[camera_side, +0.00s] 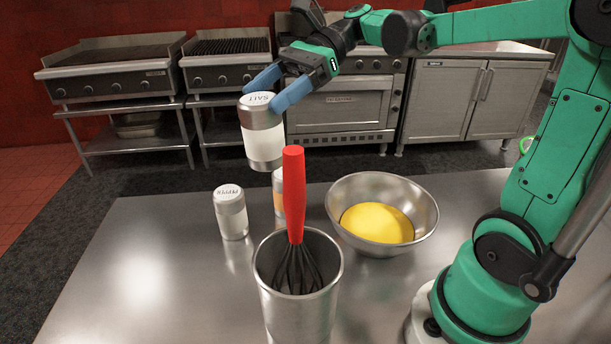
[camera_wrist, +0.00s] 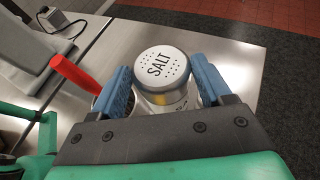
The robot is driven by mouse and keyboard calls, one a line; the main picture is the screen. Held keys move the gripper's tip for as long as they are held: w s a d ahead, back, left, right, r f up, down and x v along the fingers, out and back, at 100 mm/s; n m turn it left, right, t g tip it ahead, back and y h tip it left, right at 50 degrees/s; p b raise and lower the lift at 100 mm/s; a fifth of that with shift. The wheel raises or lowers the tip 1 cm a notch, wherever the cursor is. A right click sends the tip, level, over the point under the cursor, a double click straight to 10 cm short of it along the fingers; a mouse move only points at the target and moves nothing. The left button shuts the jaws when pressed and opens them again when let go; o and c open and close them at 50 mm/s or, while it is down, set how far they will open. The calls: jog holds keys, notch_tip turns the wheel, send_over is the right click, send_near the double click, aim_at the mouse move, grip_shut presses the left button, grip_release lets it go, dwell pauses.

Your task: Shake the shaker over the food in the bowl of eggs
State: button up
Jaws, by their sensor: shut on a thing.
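My gripper (camera_side: 278,92) has blue fingers shut on the salt shaker (camera_side: 261,135), a clear-walled cylinder with a metal lid marked SALT and a metal base. I hold it nearly upright, lid up, raised above the table, left of the bowl. In the wrist view the salt shaker's lid (camera_wrist: 162,68) sits between the two fingers (camera_wrist: 160,88). The metal bowl (camera_side: 425,205) stands on the table at the right and holds yellow beaten egg (camera_side: 377,222). The salt shaker is not over the bowl.
A pepper shaker (camera_side: 231,214) stands on the steel table (camera_side: 140,270). Another shaker (camera_side: 278,192) is partly hidden behind the red-handled whisk (camera_side: 294,195), which stands in a metal container (camera_side: 298,310) in front. The table's left part is clear. Stoves stand behind.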

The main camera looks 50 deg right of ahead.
jog(key=s+d+f+g+h, duration=0.3)
jog(key=s+f+h, duration=0.45)
jog(key=h, duration=0.25)
jog(key=s+d+f+g+h, duration=0.2)
jog(key=s+d+f+h, duration=0.1)
jog(key=d+h, duration=0.5)
jog(key=shift+s+d+f+h, duration=0.3)
jog(key=shift+s+d+h, duration=0.05)
jog(key=shift+s+h, duration=0.35)
notch_tip(320, 180, up, 3)
jog(key=shift+r, duration=0.1)
